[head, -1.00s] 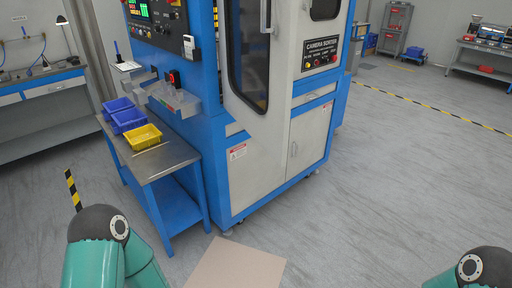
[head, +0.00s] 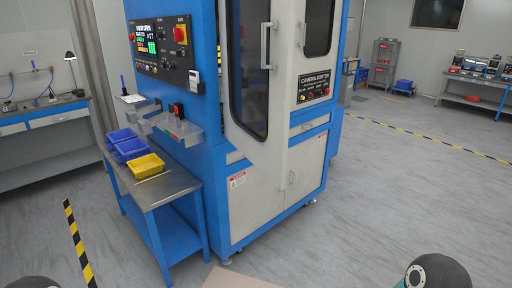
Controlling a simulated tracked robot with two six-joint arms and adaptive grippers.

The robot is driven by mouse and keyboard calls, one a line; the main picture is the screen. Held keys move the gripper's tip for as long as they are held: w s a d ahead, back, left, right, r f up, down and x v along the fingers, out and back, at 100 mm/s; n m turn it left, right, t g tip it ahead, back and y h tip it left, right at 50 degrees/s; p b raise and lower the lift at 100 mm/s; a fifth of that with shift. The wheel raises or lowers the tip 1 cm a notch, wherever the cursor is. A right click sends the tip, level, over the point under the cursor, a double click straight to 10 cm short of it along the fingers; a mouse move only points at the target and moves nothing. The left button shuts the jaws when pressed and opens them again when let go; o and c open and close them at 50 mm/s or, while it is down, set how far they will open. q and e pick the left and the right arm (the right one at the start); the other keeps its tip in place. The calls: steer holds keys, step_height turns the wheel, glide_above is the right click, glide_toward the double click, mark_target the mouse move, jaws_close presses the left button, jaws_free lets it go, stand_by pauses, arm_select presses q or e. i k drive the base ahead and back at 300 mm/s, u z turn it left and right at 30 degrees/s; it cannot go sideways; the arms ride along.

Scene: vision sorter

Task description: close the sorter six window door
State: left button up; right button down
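The camera sorter (head: 212,130) is a tall blue and white cabinet in the middle of the head view. Its window door (head: 285,60) has a white frame, a dark tall window (head: 249,80) with rounded corners and a pale upright handle (head: 266,45). The door's top is cut off by the picture edge. From this angle I cannot tell for sure how far it stands open. A second dark window (head: 318,35) shows to its right. Neither of my grippers is in view; only rounded parts of my arms show at the bottom edge, away from the door.
A blue side table (head: 178,188) with blue bins (head: 129,149) and a yellow bin (head: 146,166) stands left of the sorter. A control panel (head: 163,47) is above it. A tan board (head: 240,279) lies in front. Floor to the right (head: 400,170) is clear.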

mark_target(257, 37)
steer(key=u, duration=0.1)
steer(key=i, duration=1)
steer(key=z, duration=0.1)
